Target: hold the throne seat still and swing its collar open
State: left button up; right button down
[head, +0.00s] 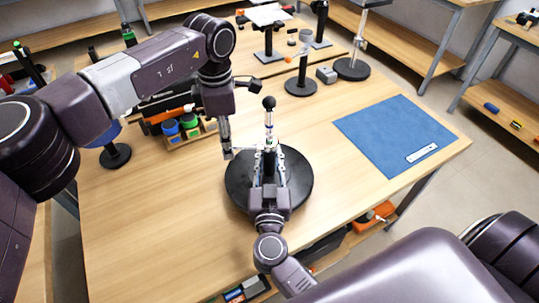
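A small stand with a round black base (297,190) stands at the middle of the front table. Its thin post (268,128), with pale and coloured sections, rises to a black ball (268,102). I cannot make out a distinct seat or collar; the lower post is largely hidden by my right gripper. My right gripper (268,153) comes from the front over the base, with a finger on each side of the lower post. Whether they touch it is unclear. My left gripper (228,153) points down just left of the post, apart from it, seen edge-on.
A blue mat (385,130) with a white labelled strip (422,153) lies at the right. A tray (193,135) with blue and green jars is behind my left gripper. Stands (300,86) (352,69) are at the back. The table's left front is clear.

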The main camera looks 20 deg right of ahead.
jog(key=shift+s+a+f, duration=0.1)
jog(key=shift+s+f, duration=0.05)
jog(key=shift+f, duration=0.35)
pick_arm(q)
notch_tip(320, 180, up, 12)
jog(key=shift+s, duration=0.1)
pick_arm(e)
jog(key=c, duration=1.6)
grip_release()
jog(key=shift+r, duration=0.3)
